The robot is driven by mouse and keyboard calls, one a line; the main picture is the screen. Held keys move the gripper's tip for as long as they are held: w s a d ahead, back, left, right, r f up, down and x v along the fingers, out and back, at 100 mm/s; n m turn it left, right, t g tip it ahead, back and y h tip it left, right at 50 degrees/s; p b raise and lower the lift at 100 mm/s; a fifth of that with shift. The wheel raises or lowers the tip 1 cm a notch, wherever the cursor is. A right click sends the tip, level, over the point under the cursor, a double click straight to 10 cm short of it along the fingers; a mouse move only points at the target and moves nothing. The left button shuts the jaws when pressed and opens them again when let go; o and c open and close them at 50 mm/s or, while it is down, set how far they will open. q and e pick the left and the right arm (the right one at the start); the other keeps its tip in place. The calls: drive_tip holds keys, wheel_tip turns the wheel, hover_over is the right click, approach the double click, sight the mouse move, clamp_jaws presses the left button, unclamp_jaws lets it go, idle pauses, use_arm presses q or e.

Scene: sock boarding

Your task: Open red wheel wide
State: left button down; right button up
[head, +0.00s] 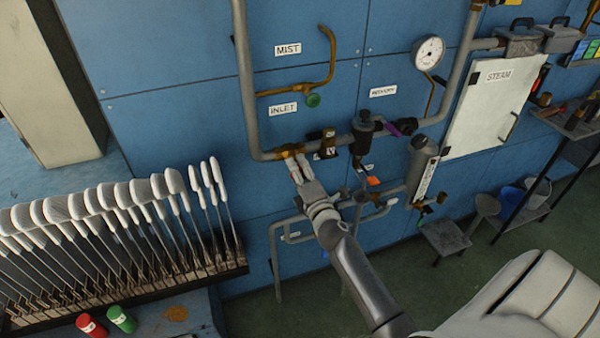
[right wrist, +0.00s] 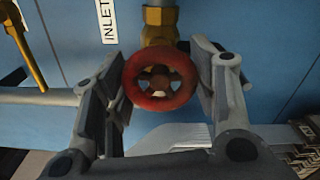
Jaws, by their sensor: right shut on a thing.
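The red wheel (right wrist: 160,101) is a small round handwheel below a brass valve body (right wrist: 159,28) in the right wrist view. My right gripper (right wrist: 162,84) has one finger on each side of the wheel and is shut on it. In the head view my right gripper (head: 295,166) is at the pipe bend below the INLET label (head: 283,109). The wheel itself is hidden behind the fingers there. My left gripper is in neither view.
Grey pipes (head: 247,75) run along the blue wall panel (head: 180,60). A rack of white boards (head: 145,195) stands at left. A STEAM cabinet (head: 490,105) is at right.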

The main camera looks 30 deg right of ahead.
drive_tip(key=shift+f, duration=0.1)
drive_tip(key=o, duration=1)
drive_tip(key=shift+o, duration=0.2)
drive_tip(key=v, duration=1.2)
